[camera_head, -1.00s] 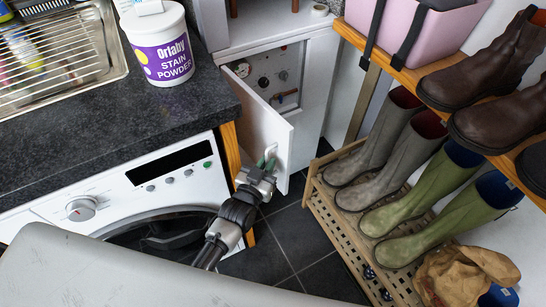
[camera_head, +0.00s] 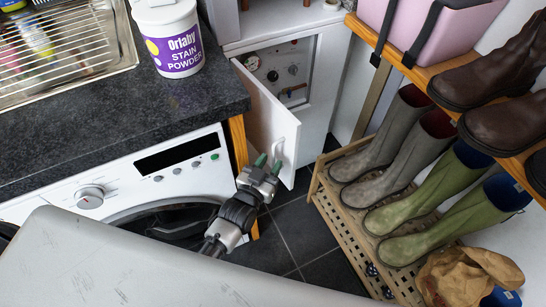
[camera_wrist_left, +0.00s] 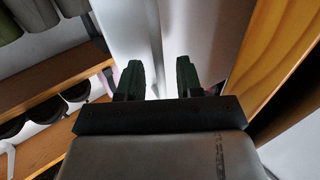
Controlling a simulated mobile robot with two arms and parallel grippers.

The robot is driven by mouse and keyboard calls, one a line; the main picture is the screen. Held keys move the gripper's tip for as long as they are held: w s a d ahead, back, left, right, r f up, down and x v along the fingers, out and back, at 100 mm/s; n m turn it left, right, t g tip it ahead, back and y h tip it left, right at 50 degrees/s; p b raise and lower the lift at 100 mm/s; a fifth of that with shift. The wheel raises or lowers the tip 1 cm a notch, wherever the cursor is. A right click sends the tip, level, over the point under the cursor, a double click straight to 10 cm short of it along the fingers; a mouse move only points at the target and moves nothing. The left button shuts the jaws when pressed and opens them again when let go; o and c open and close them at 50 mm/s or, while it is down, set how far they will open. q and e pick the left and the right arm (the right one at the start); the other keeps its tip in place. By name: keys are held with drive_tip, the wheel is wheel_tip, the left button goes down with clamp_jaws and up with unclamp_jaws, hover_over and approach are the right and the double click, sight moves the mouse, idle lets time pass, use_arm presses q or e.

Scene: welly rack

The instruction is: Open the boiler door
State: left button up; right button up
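The white boiler door (camera_head: 262,112) stands ajar in the head view, with its free edge swung out toward me. Its pale handle (camera_head: 279,148) is on the outer face near that edge. Behind the door, the boiler's controls and pipes (camera_head: 284,72) show through the opening. My left gripper (camera_head: 268,166) is just below the handle, its green-tipped fingers apart. In the left wrist view the fingers (camera_wrist_left: 158,82) are also apart, with nothing clearly held between them and pale surfaces beyond. My right gripper is not in view.
A washing machine (camera_head: 120,186) under the dark worktop (camera_head: 110,130) stands left of the door. A slatted boot rack (camera_head: 345,233) with several wellies is on the right, below an orange shelf (camera_head: 420,75). Dark floor tiles (camera_head: 300,228) lie clear between them.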

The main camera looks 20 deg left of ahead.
use_arm(q)
drive_tip(key=v, duration=0.8)
drive_tip(key=shift+s, duration=0.3)
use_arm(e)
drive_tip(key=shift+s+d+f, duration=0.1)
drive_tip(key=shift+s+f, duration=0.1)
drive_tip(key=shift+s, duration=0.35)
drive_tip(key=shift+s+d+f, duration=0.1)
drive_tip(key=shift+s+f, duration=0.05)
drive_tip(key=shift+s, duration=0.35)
use_arm(q)
drive_tip(key=shift+a, duration=0.1)
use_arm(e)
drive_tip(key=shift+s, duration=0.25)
